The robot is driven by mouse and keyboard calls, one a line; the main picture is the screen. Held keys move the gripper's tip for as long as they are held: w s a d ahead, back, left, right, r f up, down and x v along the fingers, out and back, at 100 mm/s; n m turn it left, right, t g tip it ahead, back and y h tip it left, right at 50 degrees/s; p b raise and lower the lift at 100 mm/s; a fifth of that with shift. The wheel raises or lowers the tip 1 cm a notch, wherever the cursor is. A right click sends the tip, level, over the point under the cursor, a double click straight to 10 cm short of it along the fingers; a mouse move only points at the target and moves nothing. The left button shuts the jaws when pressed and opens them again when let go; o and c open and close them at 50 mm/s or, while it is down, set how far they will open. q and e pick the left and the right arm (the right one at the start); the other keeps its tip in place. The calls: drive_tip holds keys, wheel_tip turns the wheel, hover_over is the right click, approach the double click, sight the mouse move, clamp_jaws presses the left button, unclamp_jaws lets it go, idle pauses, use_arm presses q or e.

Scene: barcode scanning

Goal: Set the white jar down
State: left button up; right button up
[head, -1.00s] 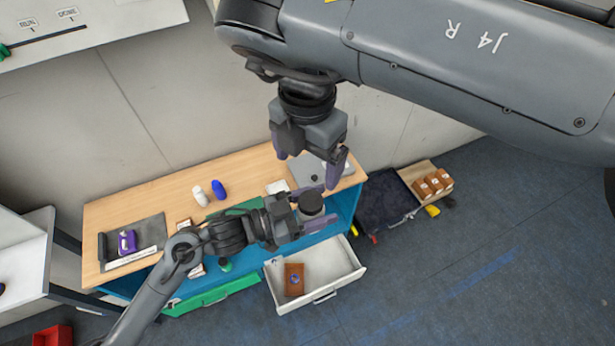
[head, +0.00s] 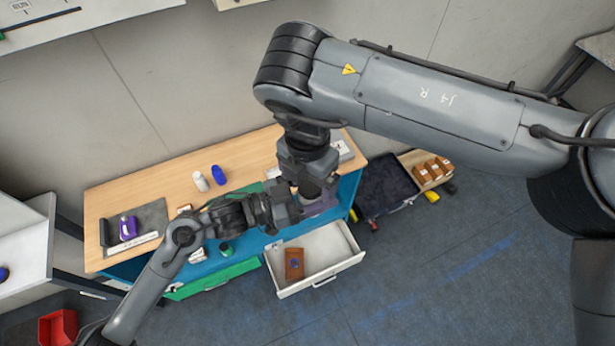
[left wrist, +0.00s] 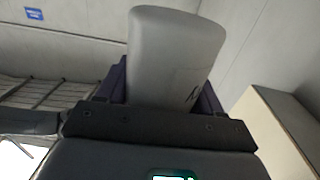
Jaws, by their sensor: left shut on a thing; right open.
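My left gripper (head: 308,203) is shut on a pale jar (head: 309,188), which it holds over the right end of the workbench, above the open drawer's back edge. My right gripper hides much of the jar in the head view. In the left wrist view, a smooth whitish-grey body (left wrist: 165,60) with dark marks stands between the purple fingers; I take it to be the jar. My right gripper (head: 306,180) is open and points down just above the jar. Whether its fingers touch the jar cannot be told.
The wooden workbench (head: 150,190) holds a white bottle (head: 201,181), a blue bottle (head: 218,176) and a purple bottle (head: 128,228) on a grey tray. A white drawer (head: 340,262) stands open with a brown box (head: 294,264) inside. An open dark case (head: 385,187) lies at right.

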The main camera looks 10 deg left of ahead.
drive_tip(key=shift+c, duration=0.4)
drive_tip(key=c, duration=1.2)
use_arm(q)
drive_tip(key=o, duration=1.2)
use_arm(e)
drive_tip(key=shift+o, duration=0.2)
use_arm(q)
drive_tip(key=shift+o, duration=0.2)
